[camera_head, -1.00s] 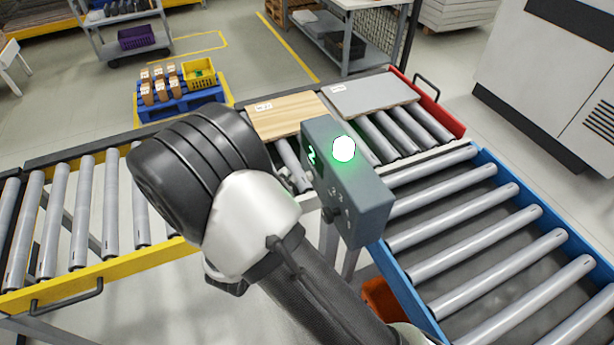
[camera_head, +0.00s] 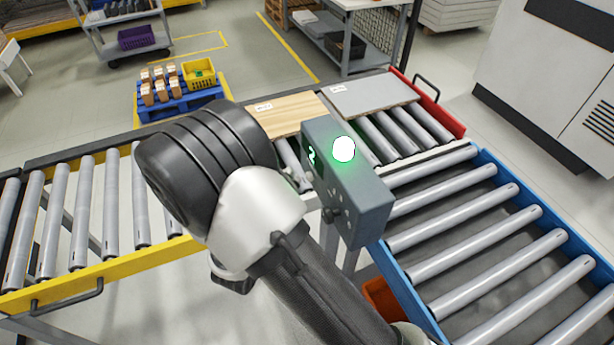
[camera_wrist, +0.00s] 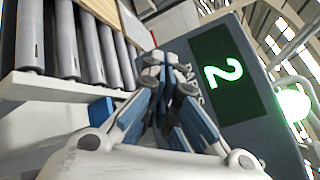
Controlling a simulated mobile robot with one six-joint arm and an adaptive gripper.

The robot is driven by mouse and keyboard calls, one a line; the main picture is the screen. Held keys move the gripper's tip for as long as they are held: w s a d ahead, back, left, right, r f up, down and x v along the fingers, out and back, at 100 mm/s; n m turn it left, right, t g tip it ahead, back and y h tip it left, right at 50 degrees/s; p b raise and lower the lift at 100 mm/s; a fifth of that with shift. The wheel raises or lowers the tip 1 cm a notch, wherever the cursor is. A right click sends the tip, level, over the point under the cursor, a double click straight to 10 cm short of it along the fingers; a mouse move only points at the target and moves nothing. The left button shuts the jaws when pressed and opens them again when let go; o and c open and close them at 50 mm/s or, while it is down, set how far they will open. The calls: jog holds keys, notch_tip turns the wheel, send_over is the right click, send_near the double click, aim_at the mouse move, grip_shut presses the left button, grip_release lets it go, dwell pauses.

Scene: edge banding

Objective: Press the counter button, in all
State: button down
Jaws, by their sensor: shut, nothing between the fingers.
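The counter box (camera_head: 350,190) is a grey-blue case standing beside the roller tables, with a glowing button (camera_head: 344,149), white with a green halo. Its dark display shows a green 2 (camera_head: 311,156). In the wrist view the display (camera_wrist: 224,74) is large and close, with the lit button (camera_wrist: 294,102) at the right edge. My gripper (camera_wrist: 168,62) is shut and empty, its fingertips in front of or beside the box's lettered face, left of the display and apart from the button. Whether the tips touch the box I cannot tell. In the head view my arm mostly hides the gripper.
A wood-coloured board (camera_head: 287,115) and a grey board (camera_head: 370,93) lie on the rollers behind the box. A yellow-framed roller table (camera_head: 100,272) is at left, a blue-framed one (camera_head: 410,290) at right. A blue pallet (camera_head: 180,104) stands on the floor behind.

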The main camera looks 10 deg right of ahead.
jog(key=shift+d, duration=0.1)
dwell(0.6)
jog(key=shift+w+d, duration=0.1)
jog(key=shift+d, duration=0.25)
jog(key=shift+w+d, duration=0.15)
jog(key=shift+d, duration=0.35)
dwell(0.5)
dwell(0.4)
jog(key=shift+s+a, duration=0.25)
jog(key=shift+a, duration=0.7)
jog(key=a, duration=0.2)
jog(key=s+a, duration=0.1)
jog(key=a, duration=0.1)
jog(key=shift+s+a+p, duration=0.2)
jog(key=shift+a+p, duration=0.2)
dwell(0.4)
